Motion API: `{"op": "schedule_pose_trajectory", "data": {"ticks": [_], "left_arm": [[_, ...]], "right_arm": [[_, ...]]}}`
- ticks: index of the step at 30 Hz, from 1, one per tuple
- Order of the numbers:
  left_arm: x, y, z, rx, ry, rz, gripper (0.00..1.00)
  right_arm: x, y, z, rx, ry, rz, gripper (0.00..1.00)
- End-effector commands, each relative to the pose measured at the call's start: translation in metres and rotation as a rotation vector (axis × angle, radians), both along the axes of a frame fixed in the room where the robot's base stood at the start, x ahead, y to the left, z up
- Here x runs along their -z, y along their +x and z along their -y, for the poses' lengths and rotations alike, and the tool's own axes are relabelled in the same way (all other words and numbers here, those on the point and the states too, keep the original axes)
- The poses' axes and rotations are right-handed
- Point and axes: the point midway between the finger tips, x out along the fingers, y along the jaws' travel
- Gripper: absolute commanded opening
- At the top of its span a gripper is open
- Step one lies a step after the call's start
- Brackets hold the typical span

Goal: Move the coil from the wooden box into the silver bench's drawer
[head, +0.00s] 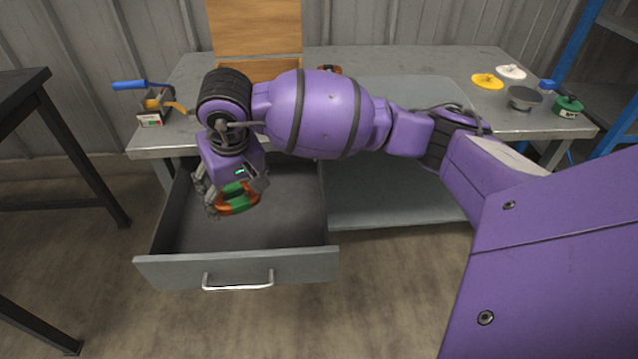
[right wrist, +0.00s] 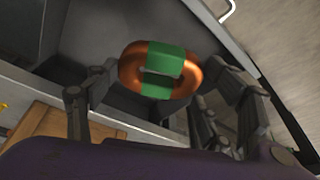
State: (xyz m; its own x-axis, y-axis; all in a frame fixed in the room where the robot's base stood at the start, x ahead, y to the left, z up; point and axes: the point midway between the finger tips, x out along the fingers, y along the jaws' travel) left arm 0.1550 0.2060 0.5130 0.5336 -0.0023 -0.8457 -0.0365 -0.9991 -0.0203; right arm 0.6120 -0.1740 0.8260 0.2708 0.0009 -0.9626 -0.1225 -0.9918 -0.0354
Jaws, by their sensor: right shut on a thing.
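The coil (head: 238,199), a copper ring with green bands, is in my right gripper (head: 215,200), which is shut on it. In the right wrist view the coil (right wrist: 165,58) sits between the fingers. The bench's drawer (head: 295,225) is pulled open and looks empty, and the gripper holds the coil over its inside. The silver bench (head: 410,85) stands behind it. My left gripper is not in view.
Yellow (head: 487,81) and white (head: 511,72) discs, a grey bowl (head: 524,97) and a green spool (head: 568,106) are at the right. A dark table (head: 30,85) stands left. The floor in front is clear.

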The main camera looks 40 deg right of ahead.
Motion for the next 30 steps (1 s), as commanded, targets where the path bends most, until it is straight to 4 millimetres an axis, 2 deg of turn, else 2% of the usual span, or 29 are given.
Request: {"op": "schedule_pose_trajectory", "data": {"ticks": [1, 3, 6, 11, 19, 26, 30], "left_arm": [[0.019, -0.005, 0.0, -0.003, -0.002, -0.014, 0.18], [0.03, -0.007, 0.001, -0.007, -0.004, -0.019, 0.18], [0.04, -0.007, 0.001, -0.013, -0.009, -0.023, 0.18], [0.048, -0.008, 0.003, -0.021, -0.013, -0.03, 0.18], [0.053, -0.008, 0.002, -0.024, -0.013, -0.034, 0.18], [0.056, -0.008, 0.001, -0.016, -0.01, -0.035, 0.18], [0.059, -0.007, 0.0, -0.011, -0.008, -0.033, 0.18]], "right_arm": [[0.035, 0.017, 0.002, 0.02, 0.001, -0.006, 0.36], [0.063, 0.035, 0.007, 0.04, -0.006, -0.004, 0.36], [0.093, 0.054, 0.013, 0.061, -0.018, -0.003, 0.36], [0.119, 0.068, 0.019, 0.076, -0.032, -0.003, 0.36], [0.167, 0.07, 0.02, 0.08, -0.033, -0.005, 0.36], [0.186, 0.071, 0.02, 0.078, -0.034, -0.002, 0.36], [0.205, 0.07, 0.02, 0.079, -0.034, -0.005, 0.36]]}}
